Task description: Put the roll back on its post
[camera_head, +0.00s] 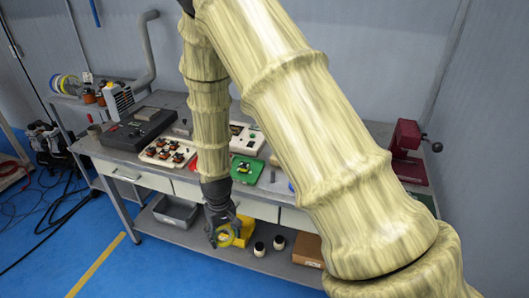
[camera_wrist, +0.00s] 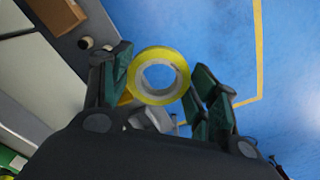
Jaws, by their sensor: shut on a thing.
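The yellow roll (camera_wrist: 160,51), a ring with a pale core, is held between the fingers of my gripper (camera_wrist: 160,66) in the wrist view. The hole of the roll faces the camera. In the head view my gripper (camera_head: 221,222) points down with the roll (camera_head: 225,238), low in front of the workbench's lower shelf. I cannot make out a separate empty post; my arm hides part of the bench.
The workbench (camera_head: 152,175) carries a black case (camera_head: 140,130), a tray of parts (camera_head: 168,153), a green board (camera_head: 246,169) and a red machine (camera_head: 407,152). Its lower shelf holds a grey bin (camera_head: 175,211), a yellow object (camera_head: 244,230) and a cardboard box (camera_head: 307,249). Blue floor at front left is clear.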

